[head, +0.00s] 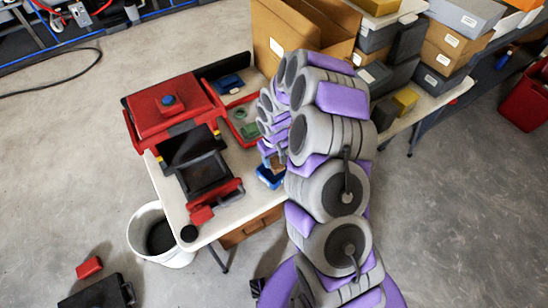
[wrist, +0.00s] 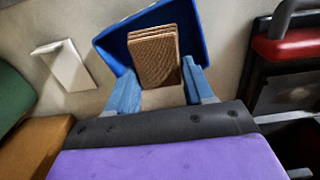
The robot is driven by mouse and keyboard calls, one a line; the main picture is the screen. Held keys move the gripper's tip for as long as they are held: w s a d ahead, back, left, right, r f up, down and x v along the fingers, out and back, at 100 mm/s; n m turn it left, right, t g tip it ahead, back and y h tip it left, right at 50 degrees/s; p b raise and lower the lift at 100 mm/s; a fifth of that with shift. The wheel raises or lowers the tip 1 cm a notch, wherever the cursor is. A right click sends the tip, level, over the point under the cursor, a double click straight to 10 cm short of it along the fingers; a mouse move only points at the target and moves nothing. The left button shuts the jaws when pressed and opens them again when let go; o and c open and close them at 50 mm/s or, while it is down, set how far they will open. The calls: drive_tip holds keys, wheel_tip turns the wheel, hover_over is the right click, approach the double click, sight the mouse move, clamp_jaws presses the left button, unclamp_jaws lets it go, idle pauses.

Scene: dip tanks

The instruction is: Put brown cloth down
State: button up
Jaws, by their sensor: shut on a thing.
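The brown cloth (wrist: 154,55) is a folded, ribbed brown block between my gripper's blue fingers in the wrist view. My gripper (wrist: 158,72) is shut on it. A blue tray (wrist: 112,48) lies behind and around the cloth in that view; I cannot tell whether the cloth touches its floor. In the head view the cloth (head: 276,162) shows small beneath my arm, just above the blue tray (head: 269,179) on the white table (head: 168,190). My arm hides much of the gripper there.
Red-and-black tank equipment (head: 205,175) stands left of the blue tray. A green tray (head: 242,120) and open cardboard box (head: 300,30) are farther back. A white bucket (head: 146,216) stands on the floor. A white block (wrist: 64,66) lies left of the tray.

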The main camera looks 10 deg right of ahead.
drive_tip(key=shift+f, duration=0.25)
drive_tip(key=shift+d+f, duration=0.35)
drive_tip(key=shift+d, duration=0.2)
drive_tip(key=o, duration=0.8)
drive_tip(key=shift+c, duration=0.2)
drive_tip(key=o, duration=0.3)
drive_tip(key=shift+a, duration=0.45)
drive_tip(key=shift+o, duration=0.2)
drive_tip(key=shift+d, duration=0.15)
